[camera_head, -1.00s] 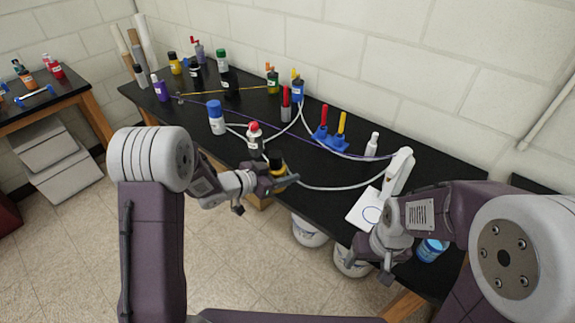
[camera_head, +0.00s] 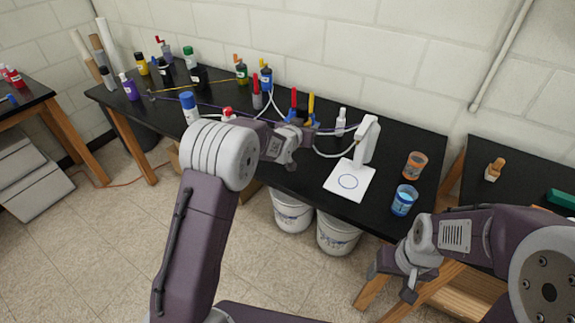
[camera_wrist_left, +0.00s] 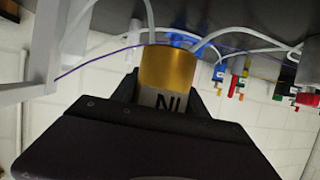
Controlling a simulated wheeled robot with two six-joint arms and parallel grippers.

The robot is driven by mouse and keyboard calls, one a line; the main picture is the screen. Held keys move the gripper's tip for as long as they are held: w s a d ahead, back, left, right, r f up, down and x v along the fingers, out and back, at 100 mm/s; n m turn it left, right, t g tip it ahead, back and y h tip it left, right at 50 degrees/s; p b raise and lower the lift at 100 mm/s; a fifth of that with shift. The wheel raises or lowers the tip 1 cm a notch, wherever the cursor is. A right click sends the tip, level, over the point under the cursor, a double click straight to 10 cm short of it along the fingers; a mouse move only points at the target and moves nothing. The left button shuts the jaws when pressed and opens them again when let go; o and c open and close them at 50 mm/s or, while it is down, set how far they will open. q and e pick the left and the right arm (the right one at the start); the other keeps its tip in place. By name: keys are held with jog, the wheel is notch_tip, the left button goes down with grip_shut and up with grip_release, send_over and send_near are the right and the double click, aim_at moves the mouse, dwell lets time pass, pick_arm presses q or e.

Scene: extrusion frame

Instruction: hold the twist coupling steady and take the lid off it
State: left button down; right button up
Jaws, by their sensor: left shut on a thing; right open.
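A cylinder with a smooth gold lid (camera_wrist_left: 168,68) and a pale body with dark lettering (camera_wrist_left: 165,101) shows in the left wrist view; I take it to be the twist coupling. My left gripper (camera_head: 300,148) is shut on its body below the lid, and the lid stands clear of the jaws. In the head view the left gripper is above the front of the black table, and the held thing is mostly hidden there. My right gripper (camera_head: 393,284) is open and empty, low in front of the table's right end, far from the lid.
White buckets (camera_head: 338,232) stand underneath. A second dark table (camera_head: 530,190) is at right.

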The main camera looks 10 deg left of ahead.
pick_arm(q)
jog(key=w+a+f, duration=0.1)
jog(key=a+f, duration=0.1)
jog(key=a, duration=0.1)
jog(key=w+a+f+p, duration=0.1)
jog(key=a+f, duration=0.2)
jog(key=a, duration=0.1)
jog(key=w+a+f, duration=0.1)
jog(key=a+f, duration=0.2)
jog(key=shift+w+a+p, duration=0.2)
jog(key=shift+a+p, duration=0.2)
notch_tip(320, 180, down, 3)
jog(key=shift+s+d+f, duration=0.1)
jog(key=shift+f, duration=0.35)
